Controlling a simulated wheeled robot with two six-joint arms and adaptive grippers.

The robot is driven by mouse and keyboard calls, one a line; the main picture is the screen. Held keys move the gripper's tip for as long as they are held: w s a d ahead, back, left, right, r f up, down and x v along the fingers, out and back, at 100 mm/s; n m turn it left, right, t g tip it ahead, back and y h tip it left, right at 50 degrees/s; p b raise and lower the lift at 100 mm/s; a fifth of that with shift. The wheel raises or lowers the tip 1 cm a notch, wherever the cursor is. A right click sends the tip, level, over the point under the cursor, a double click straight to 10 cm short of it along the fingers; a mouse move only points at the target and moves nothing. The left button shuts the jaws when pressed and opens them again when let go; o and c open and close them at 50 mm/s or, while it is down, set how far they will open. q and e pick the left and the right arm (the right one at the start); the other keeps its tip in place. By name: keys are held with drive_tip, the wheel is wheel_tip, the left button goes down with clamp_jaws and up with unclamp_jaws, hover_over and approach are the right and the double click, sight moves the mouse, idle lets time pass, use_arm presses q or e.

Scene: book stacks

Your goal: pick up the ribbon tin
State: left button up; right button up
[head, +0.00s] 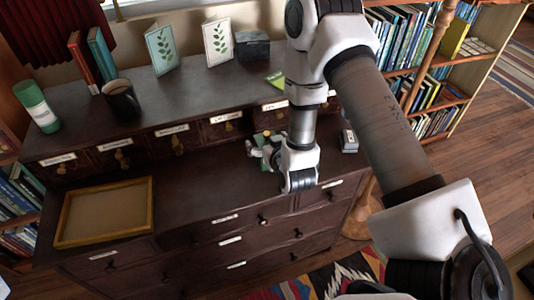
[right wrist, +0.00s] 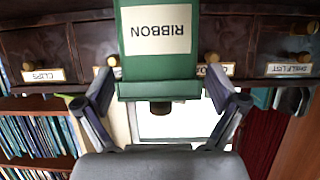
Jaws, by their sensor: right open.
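The ribbon tin (right wrist: 158,60) is green with a white label reading RIBBON, upside down in the right wrist view. It fills the top middle of that view, ahead of my right gripper (right wrist: 162,105), whose two dark fingers stand apart on either side of its near edge. I cannot tell whether they touch it. In the head view my right gripper (head: 262,148) is low over the dark desk surface, and a bit of green beside it is mostly hidden by the gripper and wrist. My left gripper is not in view.
A wooden tray (head: 150,212) lies on the desk at left. The upper ledge holds a dark mug (head: 122,103), a green cylinder (head: 36,106), books, leaf cards and a grey box (head: 253,46). Labelled small drawers line the back. A small grey box (head: 348,141) sits right of the gripper.

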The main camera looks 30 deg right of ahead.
drive_tip(key=p+v, duration=0.2)
drive_tip(key=v, duration=0.5)
drive_tip(key=shift+r, duration=0.25)
drive_tip(key=shift+s+a+p, duration=0.1)
drive_tip(key=shift+s+p, duration=0.2)
drive_tip(key=shift+p, duration=0.2)
drive_tip(key=shift+c, duration=0.7)
wheel_tip(320, 180, down, 3)
drive_tip(key=shift+w+r+g+p, duration=0.2)
drive_tip(key=shift+g+p, duration=0.1)
drive_tip(key=shift+p, duration=0.85)
drive_tip(key=x, duration=0.4)
drive_tip(key=f+x, duration=0.1)
drive_tip(key=x, duration=0.3)
drive_tip(key=shift+s+p, duration=0.2)
drive_tip(key=shift+p, duration=0.2)
drive_tip(key=shift+r, duration=0.1)
drive_tip(key=c, duration=1.6)
